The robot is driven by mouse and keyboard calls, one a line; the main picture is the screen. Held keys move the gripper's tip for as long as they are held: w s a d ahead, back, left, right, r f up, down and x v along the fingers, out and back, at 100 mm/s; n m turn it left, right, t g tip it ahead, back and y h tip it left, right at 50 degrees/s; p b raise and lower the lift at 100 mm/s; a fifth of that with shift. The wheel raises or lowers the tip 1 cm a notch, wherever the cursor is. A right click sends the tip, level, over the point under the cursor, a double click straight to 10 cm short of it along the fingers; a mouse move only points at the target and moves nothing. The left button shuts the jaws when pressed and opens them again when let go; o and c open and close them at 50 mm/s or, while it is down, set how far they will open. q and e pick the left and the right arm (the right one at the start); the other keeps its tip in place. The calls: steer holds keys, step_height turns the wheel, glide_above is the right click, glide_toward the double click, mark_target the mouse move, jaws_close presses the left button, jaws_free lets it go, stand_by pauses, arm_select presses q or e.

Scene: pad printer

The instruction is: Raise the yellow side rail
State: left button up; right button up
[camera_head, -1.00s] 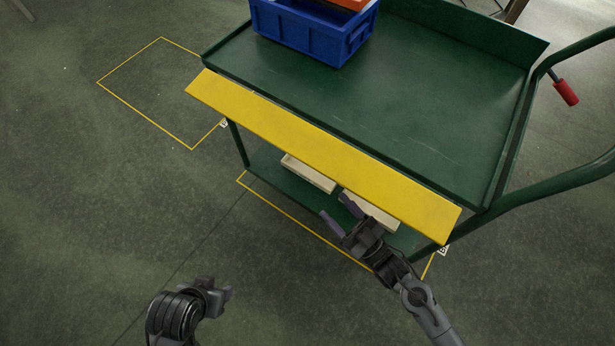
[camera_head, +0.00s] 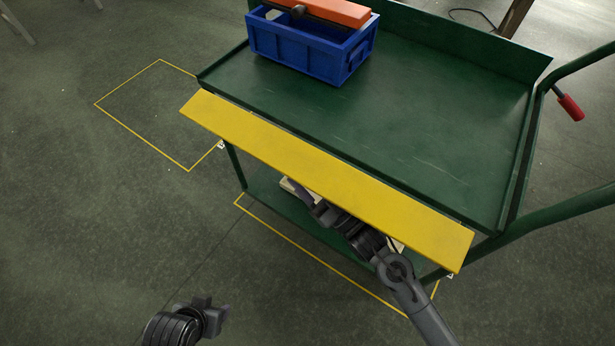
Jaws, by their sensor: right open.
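The yellow side rail (camera_head: 325,180) is a long flat board along the near edge of the green cart (camera_head: 430,110). It is folded outward and slopes down from the cart's top deck. My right gripper (camera_head: 302,194) is under the rail, in front of the lower shelf; its jaws are open and partly hidden by the rail's edge. I cannot tell whether it touches the rail. My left gripper (camera_head: 220,312) is low at the bottom left, over the floor and away from the cart. Its jaw state is unclear.
A blue crate (camera_head: 300,50) with an orange-topped item (camera_head: 325,12) stands on the deck's far left. Pale boxes (camera_head: 290,187) lie on the lower shelf. Yellow lines mark the floor, which is clear at left.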

steer(key=shift+s, duration=0.15)
steer(key=shift+a, duration=0.1)
steer(key=c, duration=0.5)
arm_select(q)
steer(key=shift+s+d, duration=0.1)
steer(key=shift+s, duration=0.05)
arm_select(e)
jaws_close()
